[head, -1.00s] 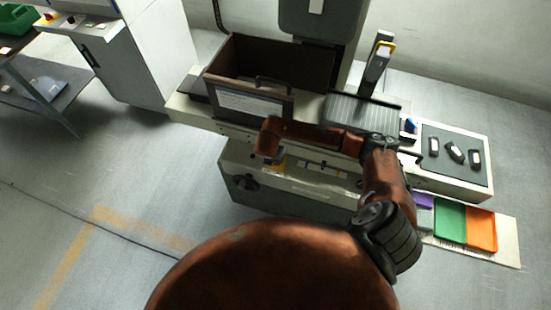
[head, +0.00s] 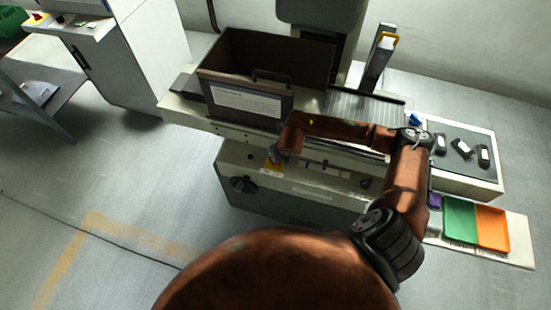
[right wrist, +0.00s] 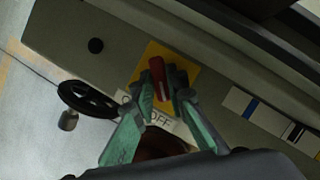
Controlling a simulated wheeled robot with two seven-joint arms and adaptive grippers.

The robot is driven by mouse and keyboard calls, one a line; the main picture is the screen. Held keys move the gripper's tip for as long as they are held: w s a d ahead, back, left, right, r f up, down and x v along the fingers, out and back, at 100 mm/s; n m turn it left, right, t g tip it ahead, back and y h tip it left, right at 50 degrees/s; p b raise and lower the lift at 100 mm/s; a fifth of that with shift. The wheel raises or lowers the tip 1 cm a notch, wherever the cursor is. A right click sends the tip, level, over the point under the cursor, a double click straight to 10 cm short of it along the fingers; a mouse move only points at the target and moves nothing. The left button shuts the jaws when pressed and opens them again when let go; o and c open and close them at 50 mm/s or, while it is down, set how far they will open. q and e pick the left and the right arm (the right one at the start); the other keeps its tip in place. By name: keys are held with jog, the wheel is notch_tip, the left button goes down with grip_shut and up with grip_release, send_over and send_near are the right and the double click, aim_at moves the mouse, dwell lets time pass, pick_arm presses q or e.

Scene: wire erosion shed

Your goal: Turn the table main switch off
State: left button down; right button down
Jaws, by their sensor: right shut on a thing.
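The table main switch has a red handle (right wrist: 158,75) on a yellow plate (right wrist: 186,58) in the right wrist view. The plate also shows on the machine's front in the head view (head: 273,169). My right gripper (right wrist: 160,84) has its green fingers on both sides of the red handle and is shut on it. A white label (right wrist: 162,122) reading "OFF" lies below the handle, partly covered by the fingers. In the head view my right gripper (head: 276,154) is at the plate, mostly hidden by my wrist. My left gripper is not in view.
A black handwheel (right wrist: 86,98) is left of the switch. Above are an open brown box (head: 246,102) and a ribbed table (head: 365,106). Green (head: 459,219) and orange (head: 492,228) trays lie at the right. Floor is clear at the left.

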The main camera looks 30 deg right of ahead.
dwell(0.4)
jog(key=c, duration=1.9)
grip_release()
jog(key=shift+c, duration=0.2)
jog(key=v, duration=1.2)
